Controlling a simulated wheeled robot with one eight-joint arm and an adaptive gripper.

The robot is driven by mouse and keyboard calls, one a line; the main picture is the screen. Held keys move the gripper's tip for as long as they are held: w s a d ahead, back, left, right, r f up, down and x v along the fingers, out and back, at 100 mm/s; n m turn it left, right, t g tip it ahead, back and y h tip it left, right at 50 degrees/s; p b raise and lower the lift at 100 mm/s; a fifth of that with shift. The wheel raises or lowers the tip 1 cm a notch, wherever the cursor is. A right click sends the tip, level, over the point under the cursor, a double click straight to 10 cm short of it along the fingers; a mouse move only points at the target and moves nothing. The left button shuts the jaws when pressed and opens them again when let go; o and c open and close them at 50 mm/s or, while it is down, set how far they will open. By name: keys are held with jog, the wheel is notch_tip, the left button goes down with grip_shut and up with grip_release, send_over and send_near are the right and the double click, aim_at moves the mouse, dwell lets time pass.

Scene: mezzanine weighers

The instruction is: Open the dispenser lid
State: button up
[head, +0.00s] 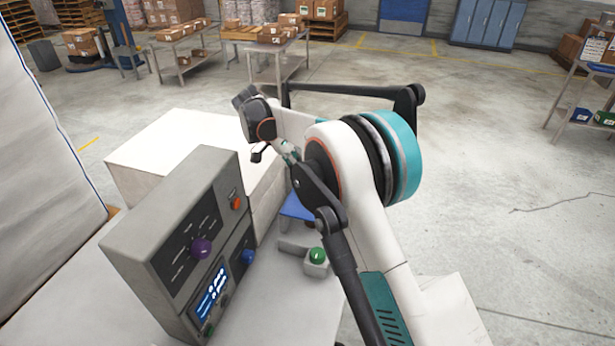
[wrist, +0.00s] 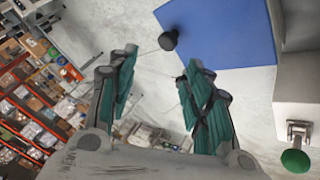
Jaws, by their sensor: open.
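A large white box (head: 180,140), which seems to be the dispenser, stands behind the control cabinet in the head view. A small black knob (head: 257,155) shows at its right side, near my gripper (head: 286,152). In the wrist view a round black knob (wrist: 168,40) lies just beyond the fingertips of my gripper (wrist: 160,64), apart from them. The teal-padded fingers are spread with nothing between them. I cannot tell the lid's outline or hinge; my arm hides part of the box's right side.
A blue panel (wrist: 220,32) shows beyond the fingers. Open floor (head: 510,200) lies at the right.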

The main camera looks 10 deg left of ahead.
notch_tip(320, 180, up, 9)
dwell(0.3)
